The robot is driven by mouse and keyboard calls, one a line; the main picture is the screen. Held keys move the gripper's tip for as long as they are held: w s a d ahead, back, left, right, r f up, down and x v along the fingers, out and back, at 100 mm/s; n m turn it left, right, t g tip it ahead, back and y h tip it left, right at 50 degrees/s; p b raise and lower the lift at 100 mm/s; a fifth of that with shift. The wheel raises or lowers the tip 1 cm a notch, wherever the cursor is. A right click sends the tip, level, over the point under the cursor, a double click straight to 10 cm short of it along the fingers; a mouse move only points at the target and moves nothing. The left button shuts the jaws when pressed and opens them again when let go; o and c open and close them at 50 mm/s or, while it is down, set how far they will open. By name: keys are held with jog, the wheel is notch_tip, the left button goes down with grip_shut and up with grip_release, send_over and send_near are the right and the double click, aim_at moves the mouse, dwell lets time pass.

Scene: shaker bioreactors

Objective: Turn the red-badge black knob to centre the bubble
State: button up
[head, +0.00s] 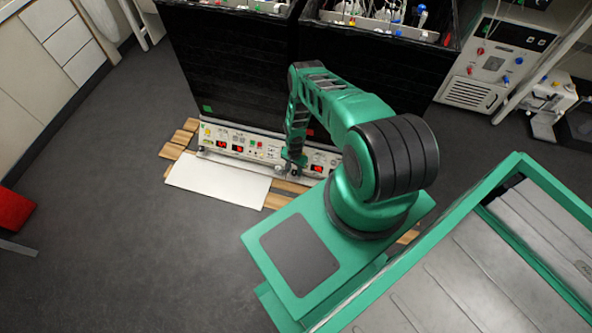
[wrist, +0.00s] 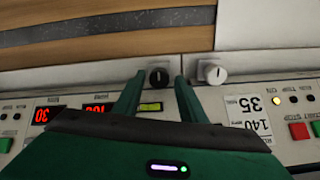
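A black knob (wrist: 158,77) with a pale pointer mark sits on the edge of the control panel in the wrist view. My gripper (wrist: 160,80) is open, with one green finger on each side of this knob. I cannot tell whether the fingers touch it. A small yellow-green window (wrist: 150,106), perhaps the bubble level, lies just below the knob between the fingers; no bubble can be made out. In the head view a small red badge (head: 310,132) shows on the black casing beside my arm, and a green badge (head: 207,108) farther left. My arm partly hides the panel there.
The panel (head: 240,146) carries red displays and buttons. A white sheet (head: 218,181) and wooden boards (head: 178,143) lie in front of it. The grey floor (head: 110,240) at left is clear.

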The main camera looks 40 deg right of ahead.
jog(key=c, duration=0.7)
jog(key=shift+w+d, duration=0.1)
jog(key=shift+d, duration=0.3)
jog(key=shift+c, duration=0.2)
jog(key=shift+a, duration=0.25)
jog(key=shift+a+n, duration=0.15)
jog(key=shift+n, duration=0.35)
jog(key=n, duration=0.4)
jog(key=shift+a+n, duration=0.15)
jog(key=shift+n, duration=0.15)
jog(key=shift+a+n, duration=0.1)
jog(key=shift+n, duration=1.7)
jog(key=shift+s, duration=0.25)
jog(key=o, duration=1)
jog(key=shift+o, duration=0.2)
jog(key=shift+w, duration=0.15)
